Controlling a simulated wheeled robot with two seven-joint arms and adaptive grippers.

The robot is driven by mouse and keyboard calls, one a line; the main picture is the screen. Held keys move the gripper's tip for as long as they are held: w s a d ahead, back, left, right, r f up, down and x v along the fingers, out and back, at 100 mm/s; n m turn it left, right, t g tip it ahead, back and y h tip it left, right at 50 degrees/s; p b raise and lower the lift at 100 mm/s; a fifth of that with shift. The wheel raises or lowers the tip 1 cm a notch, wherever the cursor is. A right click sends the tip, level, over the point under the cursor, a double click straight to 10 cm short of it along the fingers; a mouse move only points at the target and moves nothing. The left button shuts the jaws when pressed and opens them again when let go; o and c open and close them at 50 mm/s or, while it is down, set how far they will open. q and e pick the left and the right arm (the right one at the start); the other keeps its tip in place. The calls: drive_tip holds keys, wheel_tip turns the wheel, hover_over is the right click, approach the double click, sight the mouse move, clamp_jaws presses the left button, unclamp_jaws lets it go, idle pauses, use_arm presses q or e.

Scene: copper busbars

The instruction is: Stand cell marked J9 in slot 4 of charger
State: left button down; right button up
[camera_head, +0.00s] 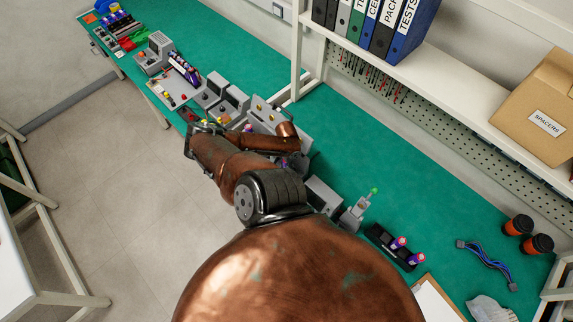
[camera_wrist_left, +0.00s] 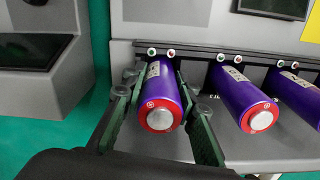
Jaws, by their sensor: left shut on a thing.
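In the left wrist view, a purple cell (camera_wrist_left: 163,92) with a red-ringed silver end points toward the camera. My left gripper (camera_wrist_left: 158,82) is shut on it, one green-edged finger on each side. The cell lies tilted at the leftmost visible bay of the grey charger (camera_wrist_left: 190,28); whether it is fully seated I cannot tell. Its pale mark is too small to read. Two more purple cells, one in the middle (camera_wrist_left: 243,98) and one at the right edge (camera_wrist_left: 300,93), lie in bays beside it. My right gripper is not seen.
In the head view, a black holder (camera_head: 380,240) with two purple-topped cells stands at the lower right of the green bench (camera_head: 340,130). Grey devices (camera_head: 222,98) line the bench.

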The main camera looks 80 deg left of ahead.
use_arm(q)
drive_tip(key=shift+f+p, duration=0.2)
drive_tip(key=shift+p, duration=0.1)
idle(0.4)
drive_tip(key=c, duration=1.5)
unclamp_jaws()
drive_tip(key=shift+o, duration=0.2)
drive_tip(key=shift+r, duration=0.1)
drive_tip(key=shift+r+p, duration=2.55)
drive_tip(key=shift+r, duration=0.35)
